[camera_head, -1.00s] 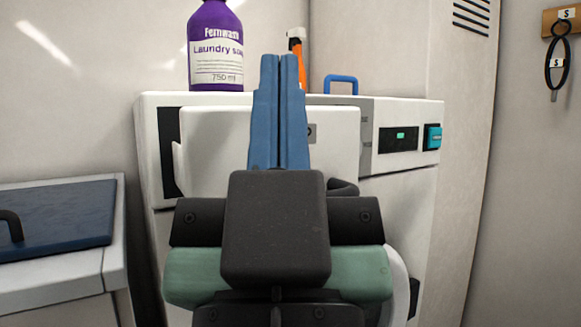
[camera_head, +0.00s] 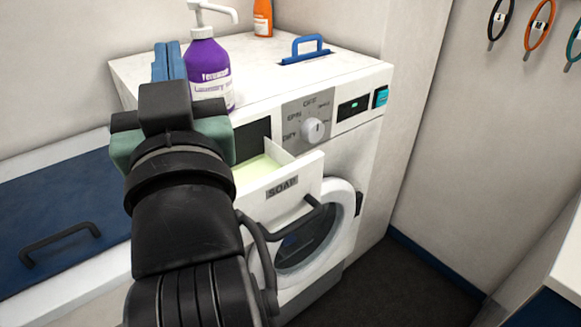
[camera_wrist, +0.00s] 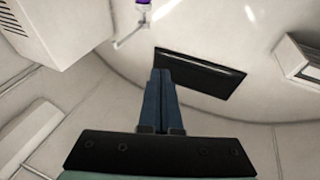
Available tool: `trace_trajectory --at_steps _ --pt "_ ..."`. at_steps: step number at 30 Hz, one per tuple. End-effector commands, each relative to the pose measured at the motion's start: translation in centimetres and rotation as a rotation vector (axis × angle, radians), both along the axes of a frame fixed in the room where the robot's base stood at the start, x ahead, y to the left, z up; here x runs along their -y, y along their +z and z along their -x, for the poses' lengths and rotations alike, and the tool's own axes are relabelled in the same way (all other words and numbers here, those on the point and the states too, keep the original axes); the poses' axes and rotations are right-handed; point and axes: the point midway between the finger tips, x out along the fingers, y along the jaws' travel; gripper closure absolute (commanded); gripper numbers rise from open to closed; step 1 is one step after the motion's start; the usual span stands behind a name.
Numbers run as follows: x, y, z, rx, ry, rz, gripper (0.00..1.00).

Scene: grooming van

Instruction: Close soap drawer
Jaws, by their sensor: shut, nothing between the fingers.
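The soap drawer (camera_head: 280,190) is a white-fronted drawer labelled SOAP in the head view. It is pulled out from the washing machine (camera_head: 345,150), and pale green shows inside it. A dark handle sits on its front. My gripper (camera_head: 168,52) points upward to the left of the drawer, with its blue fingers together and nothing between them. In the picture it overlaps the machine's left top, and I cannot tell whether it touches anything. My arm hides the drawer's left end. The wrist view shows the shut fingers (camera_wrist: 163,78); the drawer does not show there.
A purple pump bottle (camera_head: 208,68) stands on the machine top, close beside my gripper in the picture. A blue-lidded unit (camera_head: 60,205) lies left. Dark floor (camera_head: 400,285) is open at right.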

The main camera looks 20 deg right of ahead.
Motion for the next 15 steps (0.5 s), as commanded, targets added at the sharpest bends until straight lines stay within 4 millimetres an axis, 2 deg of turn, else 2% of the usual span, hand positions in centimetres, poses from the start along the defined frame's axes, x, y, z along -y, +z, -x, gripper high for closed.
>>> trace_trajectory --at_steps 1,5,8,11,14,15 --pt "0.2 2.0 -0.6 -0.041 0.0 -0.005 1.0" --pt "1.0 2.2 -1.8 -0.154 0.005 -0.026 1.0" --pt "2.0 1.7 -2.7 -0.258 0.011 -0.059 1.0" --pt "3.7 -0.1 -3.2 -0.389 0.023 -0.12 1.0" --pt "6.7 -3.9 -2.8 -0.563 0.043 -0.25 1.0" --pt "8.4 -6.5 -2.0 -0.647 0.057 -0.339 1.0"
